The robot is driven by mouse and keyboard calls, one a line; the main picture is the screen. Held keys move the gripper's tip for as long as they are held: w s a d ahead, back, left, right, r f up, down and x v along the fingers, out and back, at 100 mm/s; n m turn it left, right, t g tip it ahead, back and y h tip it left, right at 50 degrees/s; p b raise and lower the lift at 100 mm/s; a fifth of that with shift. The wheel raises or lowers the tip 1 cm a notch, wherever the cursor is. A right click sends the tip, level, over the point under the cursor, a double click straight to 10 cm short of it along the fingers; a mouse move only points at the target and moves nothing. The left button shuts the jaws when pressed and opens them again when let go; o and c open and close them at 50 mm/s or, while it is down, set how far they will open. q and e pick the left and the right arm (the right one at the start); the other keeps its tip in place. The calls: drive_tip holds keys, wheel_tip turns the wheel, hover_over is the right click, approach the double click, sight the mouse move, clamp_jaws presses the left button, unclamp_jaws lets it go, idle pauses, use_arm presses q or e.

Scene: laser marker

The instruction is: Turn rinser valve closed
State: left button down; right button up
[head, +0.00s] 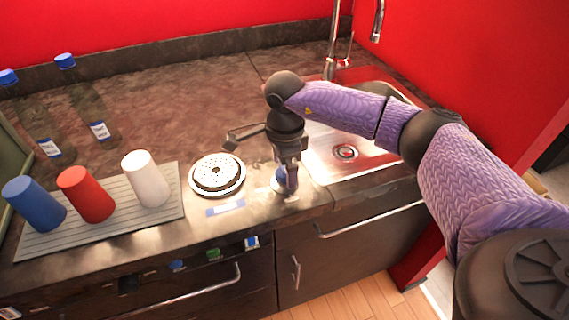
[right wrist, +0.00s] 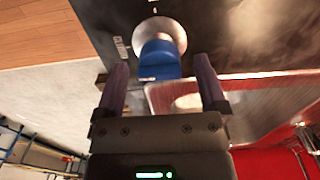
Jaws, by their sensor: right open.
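The rinser (head: 217,175) is a round white plate with holes, set in the counter left of my right gripper. The blue valve knob (right wrist: 158,59) sits on a pale round base (right wrist: 166,31) in the right wrist view. In the head view the knob (head: 281,178) is mostly hidden behind my right gripper (head: 288,187), near the counter's front edge. My right gripper is open, its two fingers on either side of the knob in the right wrist view (right wrist: 161,65). I cannot tell whether they touch it. My left gripper is out of view.
A grey ribbed mat (head: 100,232) with blue, red and white cups lies at the left. Two blue-capped bottles (head: 95,115) stand behind it. A metal sink (head: 345,152) with a faucet (head: 334,45) is at the right. A label (head: 225,208) lies before the rinser.

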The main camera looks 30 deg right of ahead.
sight(284, 167)
wheel_tip(284, 167, up, 10)
drive_tip(key=p, duration=0.2)
idle(0.3)
